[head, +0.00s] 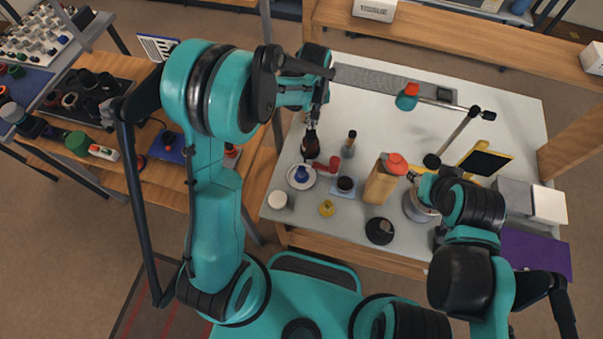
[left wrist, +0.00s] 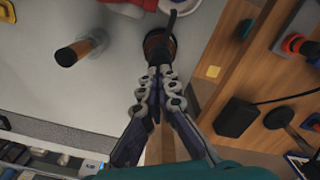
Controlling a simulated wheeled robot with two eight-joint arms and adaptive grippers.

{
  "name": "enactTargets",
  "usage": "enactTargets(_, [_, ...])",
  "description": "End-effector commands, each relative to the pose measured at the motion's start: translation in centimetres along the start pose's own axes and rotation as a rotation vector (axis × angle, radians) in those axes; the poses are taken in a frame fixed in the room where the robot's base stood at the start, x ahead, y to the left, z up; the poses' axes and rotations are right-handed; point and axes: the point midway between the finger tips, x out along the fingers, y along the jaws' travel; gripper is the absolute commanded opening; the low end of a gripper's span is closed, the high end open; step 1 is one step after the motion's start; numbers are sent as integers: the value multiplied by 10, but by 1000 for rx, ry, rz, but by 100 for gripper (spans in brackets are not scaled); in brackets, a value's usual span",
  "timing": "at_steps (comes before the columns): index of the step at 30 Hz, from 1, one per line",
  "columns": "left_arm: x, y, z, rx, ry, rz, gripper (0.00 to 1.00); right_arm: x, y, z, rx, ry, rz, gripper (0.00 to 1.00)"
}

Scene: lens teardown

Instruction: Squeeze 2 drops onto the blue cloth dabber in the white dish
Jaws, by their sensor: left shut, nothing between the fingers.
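A dark brown bottle (head: 310,145) stands on the grey-white table, just below my left gripper (head: 312,122). In the left wrist view the left gripper's fingertips (left wrist: 158,72) are together with nothing between them. The bottle's dark top (left wrist: 158,45) with a thin dark spout lies right at the tips; I cannot tell whether they touch. The white dish (head: 294,184) with the blue dabber (head: 302,174) stands left of and nearer than the bottle. My right gripper (head: 420,180) is near the metal pot, small and partly hidden by its arm, so its fingers are unclear.
A red piece (head: 333,164) lies beside the bottle, and a small wooden-handled tool (head: 350,137) stands to its right. A black round jar (head: 346,185), yellow piece (head: 327,208), white cup (head: 277,200) and tan orange-topped bottle (head: 380,186) stand nearby.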

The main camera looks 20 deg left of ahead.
Motion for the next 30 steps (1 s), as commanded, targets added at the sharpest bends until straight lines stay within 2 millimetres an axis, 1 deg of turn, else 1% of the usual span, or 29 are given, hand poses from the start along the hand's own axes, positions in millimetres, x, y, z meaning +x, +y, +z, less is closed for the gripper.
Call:
enactTargets(10, [3, 0, 0, 0, 0, 0, 0, 2, 0, 1, 0, 0, 0, 40])
enactTargets(30, [26, 0, 0, 0, 0, 0, 0, 18, 0, 13, 0, 0, 0, 40])
